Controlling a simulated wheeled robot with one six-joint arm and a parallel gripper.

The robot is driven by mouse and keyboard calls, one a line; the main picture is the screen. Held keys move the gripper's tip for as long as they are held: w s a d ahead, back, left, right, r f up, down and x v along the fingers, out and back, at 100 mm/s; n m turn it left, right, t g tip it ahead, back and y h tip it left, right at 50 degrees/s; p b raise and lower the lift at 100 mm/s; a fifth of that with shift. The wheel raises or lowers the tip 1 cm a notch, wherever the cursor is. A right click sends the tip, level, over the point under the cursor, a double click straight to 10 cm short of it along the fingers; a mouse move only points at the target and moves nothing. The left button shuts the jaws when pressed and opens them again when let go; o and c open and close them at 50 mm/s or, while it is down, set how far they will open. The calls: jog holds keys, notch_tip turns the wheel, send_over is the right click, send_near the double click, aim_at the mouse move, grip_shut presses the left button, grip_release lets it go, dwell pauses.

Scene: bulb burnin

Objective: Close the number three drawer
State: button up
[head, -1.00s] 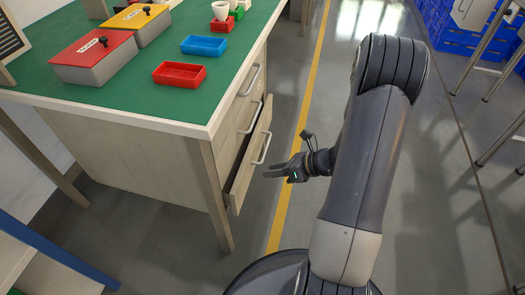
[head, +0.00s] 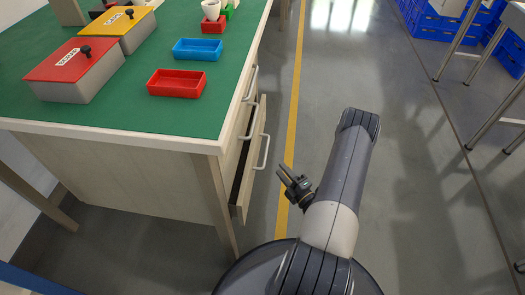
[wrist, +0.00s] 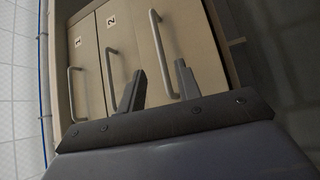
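The third drawer (head: 248,184) is the lowest of the stack under the green bench and stands pulled out, with a dark gap behind its front. Its light bar handle (head: 265,151) faces right. In the wrist view, the third drawer front (wrist: 196,45) is the rightmost, with its handle (wrist: 159,55) beyond my fingers; I see no number on it. Drawers 1 (wrist: 84,70) and 2 (wrist: 117,50) are to its left. My gripper (head: 283,172) is open and empty, just right of the third drawer and apart from it. In the wrist view its two fingers (wrist: 158,88) are spread.
The green bench top (head: 130,112) holds a red tray (head: 176,84), a blue tray (head: 198,49), a red-lidded box (head: 75,72) and a yellow-lidded box (head: 122,27). A bench leg (head: 216,195) stands left of the drawers.

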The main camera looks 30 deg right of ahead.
aim_at(266, 151)
jog(key=b+x, duration=0.2)
jog(key=x, duration=0.8)
jog(key=shift+w+a, duration=0.15)
jog(key=shift+w, duration=0.1)
jog(key=shift+c, duration=0.3)
grip_shut()
